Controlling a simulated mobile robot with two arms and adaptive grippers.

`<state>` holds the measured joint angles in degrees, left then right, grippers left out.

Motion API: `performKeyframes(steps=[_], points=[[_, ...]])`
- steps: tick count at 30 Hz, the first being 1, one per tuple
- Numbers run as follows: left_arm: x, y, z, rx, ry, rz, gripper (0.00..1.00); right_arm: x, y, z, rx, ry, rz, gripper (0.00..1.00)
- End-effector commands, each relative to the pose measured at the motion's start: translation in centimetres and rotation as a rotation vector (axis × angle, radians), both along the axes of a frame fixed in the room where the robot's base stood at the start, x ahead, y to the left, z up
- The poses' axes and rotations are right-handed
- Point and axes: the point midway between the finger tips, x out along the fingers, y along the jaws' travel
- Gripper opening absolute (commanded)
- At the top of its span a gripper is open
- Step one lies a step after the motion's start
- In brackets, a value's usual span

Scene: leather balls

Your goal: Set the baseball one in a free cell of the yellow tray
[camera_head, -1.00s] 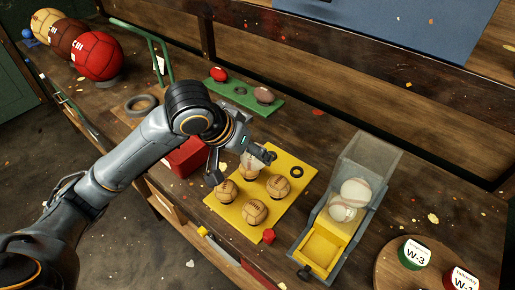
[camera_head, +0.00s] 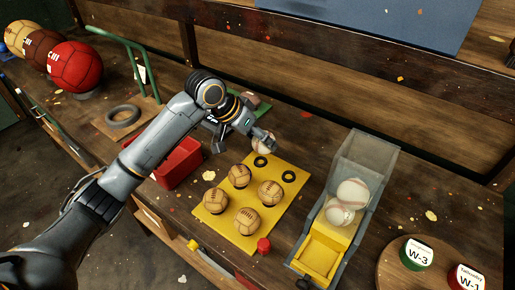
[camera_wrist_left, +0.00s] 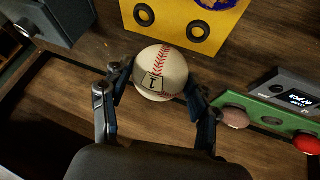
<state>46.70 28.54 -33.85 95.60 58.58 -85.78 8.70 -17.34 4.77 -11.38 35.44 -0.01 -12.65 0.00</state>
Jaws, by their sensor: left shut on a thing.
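The baseball (camera_wrist_left: 161,72), white with red stitching and a boxed mark, is held between the fingers of my left gripper (camera_wrist_left: 158,98). In the head view the baseball (camera_head: 264,143) is partly hidden by my left gripper (camera_head: 244,145), just beyond the far edge of the yellow tray (camera_head: 288,205). The tray holds several tan laced balls (camera_head: 246,220). Two free cells with black rings show, one near the held ball (camera_head: 260,162) and one at the right corner (camera_head: 289,176). Both also show in the left wrist view, at the tray's edge (camera_wrist_left: 172,28). My right gripper is out of view.
A clear chute (camera_head: 362,155) with a yellow front and two baseballs (camera_head: 352,192) stands right of the tray. A red bin (camera_head: 178,160) is left of it. A green rack (camera_wrist_left: 262,122) with a brown and a red ball lies beside the gripper. Bare wood lies beyond the tray.

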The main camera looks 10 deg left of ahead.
Motion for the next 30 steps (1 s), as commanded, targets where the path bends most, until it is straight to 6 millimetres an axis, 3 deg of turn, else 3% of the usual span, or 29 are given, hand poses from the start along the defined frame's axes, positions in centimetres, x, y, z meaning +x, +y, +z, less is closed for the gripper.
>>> performKeyframes(steps=[3,7,18,30], points=[[1.5,0.6,-2.3,0.001,0.007,0.000,0.25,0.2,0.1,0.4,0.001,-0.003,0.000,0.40],[2.7,1.1,-3.8,0.000,0.004,0.001,0.25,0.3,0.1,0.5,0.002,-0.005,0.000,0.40],[3.5,1.5,-7.5,0.000,0.004,-0.001,0.25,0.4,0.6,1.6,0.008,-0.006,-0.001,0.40],[3.5,1.5,-8.3,0.001,0.003,-0.001,0.25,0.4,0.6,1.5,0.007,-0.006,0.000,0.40]])
